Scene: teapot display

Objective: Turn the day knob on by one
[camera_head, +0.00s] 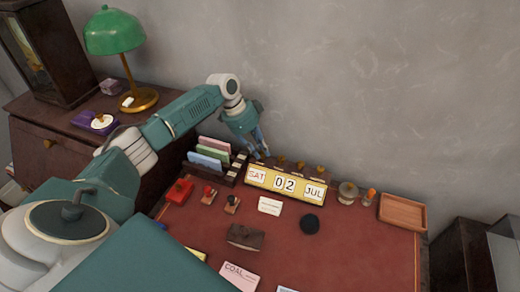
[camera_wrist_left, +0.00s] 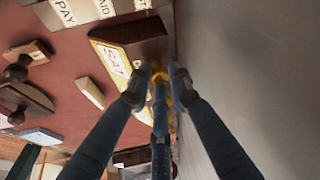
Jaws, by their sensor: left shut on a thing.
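The yellow desk calendar (camera_head: 270,184) stands at the back of the red desk and reads SAT, 02, JUL. Brass knobs (camera_head: 300,165) stick up behind its top edge. My left gripper (camera_head: 261,152) reaches down behind the SAT end. In the left wrist view, my left gripper (camera_wrist_left: 158,88) is shut on the brass day knob (camera_wrist_left: 159,71) behind the calendar (camera_wrist_left: 113,60), whose SAT card faces away to the side. The fingers partly hide the knob. My right gripper is not in view.
A letter rack (camera_head: 209,160) with cards stands left of the calendar, close under my left arm. Stamps (camera_head: 231,204) and a white card (camera_head: 270,206) lie in front. A glass jar (camera_head: 347,194) and wooden tray (camera_head: 402,212) are at right. The wall (camera_head: 380,90) is close behind.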

